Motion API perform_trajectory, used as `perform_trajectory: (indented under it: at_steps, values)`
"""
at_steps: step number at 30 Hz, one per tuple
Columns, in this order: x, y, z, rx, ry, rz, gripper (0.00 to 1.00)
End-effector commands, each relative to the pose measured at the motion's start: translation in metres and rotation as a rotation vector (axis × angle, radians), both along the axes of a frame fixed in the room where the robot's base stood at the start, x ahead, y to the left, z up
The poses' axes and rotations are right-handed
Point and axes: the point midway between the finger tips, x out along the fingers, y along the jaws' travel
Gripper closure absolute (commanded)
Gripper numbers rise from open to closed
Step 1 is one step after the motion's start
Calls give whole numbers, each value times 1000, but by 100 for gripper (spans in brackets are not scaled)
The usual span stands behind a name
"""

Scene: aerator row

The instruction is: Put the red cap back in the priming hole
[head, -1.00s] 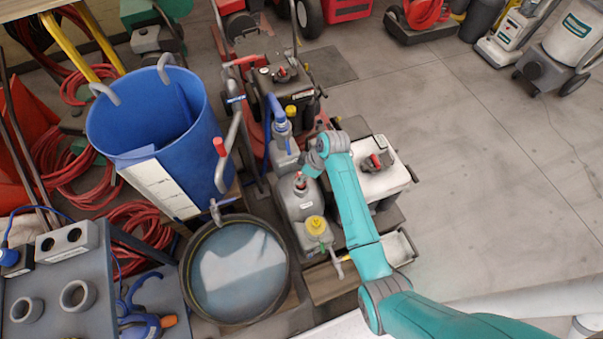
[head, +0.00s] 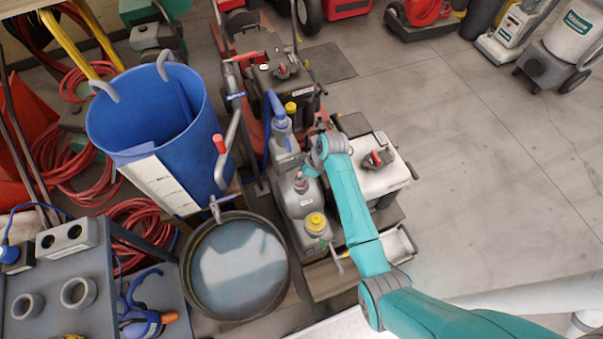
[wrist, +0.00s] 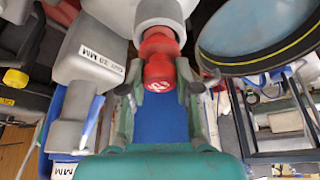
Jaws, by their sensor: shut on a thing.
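My gripper (wrist: 160,88) is shut on the red cap (wrist: 158,72), with one finger on each side of it, in the wrist view. More red (wrist: 158,42) shows beyond the cap, against a round grey neck (wrist: 160,14). I cannot tell whether the cap sits in the hole or only lines up with it. The hole itself is hidden. In the head view my gripper (head: 304,174) is at the top of the grey pump body (head: 300,204), with a little red below it. A yellow cap (head: 315,222) is on the pump's near end.
A blue barrel (head: 150,110) and a round water tub (head: 240,268) stand left of the pump. A white-topped machine (head: 372,180) is close on the right. A grey cart (head: 60,270) is at the lower left. Open floor (head: 480,180) lies to the right.

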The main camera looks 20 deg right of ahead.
Motion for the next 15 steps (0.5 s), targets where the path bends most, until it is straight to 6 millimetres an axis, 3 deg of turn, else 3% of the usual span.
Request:
perform_trajectory:
  at_steps: [15]
  values:
    - [0, 0, -11, 0, 0, 0, 100]
